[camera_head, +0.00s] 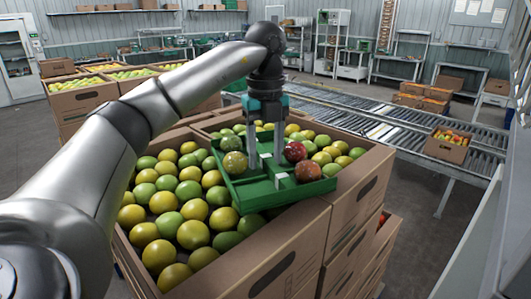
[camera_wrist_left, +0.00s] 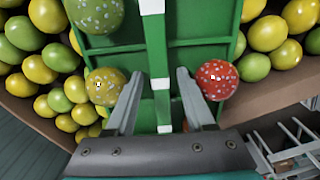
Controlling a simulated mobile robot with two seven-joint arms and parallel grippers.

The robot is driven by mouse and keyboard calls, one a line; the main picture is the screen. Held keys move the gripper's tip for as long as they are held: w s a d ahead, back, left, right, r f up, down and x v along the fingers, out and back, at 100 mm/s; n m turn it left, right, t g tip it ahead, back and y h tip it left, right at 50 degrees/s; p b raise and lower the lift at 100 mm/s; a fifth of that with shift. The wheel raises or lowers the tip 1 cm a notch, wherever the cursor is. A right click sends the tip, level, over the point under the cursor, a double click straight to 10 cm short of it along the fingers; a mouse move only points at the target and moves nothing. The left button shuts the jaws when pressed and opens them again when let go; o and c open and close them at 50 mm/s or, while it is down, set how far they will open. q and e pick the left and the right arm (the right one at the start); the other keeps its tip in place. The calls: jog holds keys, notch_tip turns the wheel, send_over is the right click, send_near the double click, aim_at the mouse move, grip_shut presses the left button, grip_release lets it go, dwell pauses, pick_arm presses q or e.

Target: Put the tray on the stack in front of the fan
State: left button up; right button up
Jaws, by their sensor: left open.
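A green tray (camera_head: 272,200) with compartments and a raised middle bar with white patches rests, slightly tilted, on yellow and green fruit at a cardboard box's corner. It holds a few speckled fruits, including a red one (camera_head: 296,151) and a yellow-green one (camera_head: 235,164). My left gripper (camera_head: 265,158) is above the tray, pointing down. In the left wrist view the tray (camera_wrist_left: 200,22) fills the middle, and the open fingers (camera_wrist_left: 158,85) are on either side of the green bar, with visible gaps. I cannot make out a fan or a tray stack. My right gripper is not in view.
The large cardboard box (camera_head: 345,205) under the tray is full of fruit. A roller conveyor (camera_head: 400,130) runs behind it to the right, with a small box of red and yellow fruit (camera_head: 446,150). More fruit boxes (camera_head: 80,98) stand back left. Floor at the right is clear.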

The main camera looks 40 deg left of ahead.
aim_at(266, 155)
pick_arm(q)
notch_tip(266, 155, up, 12)
jog(key=p, duration=0.5)
jog(key=shift+r, duration=0.15)
dwell(0.7)
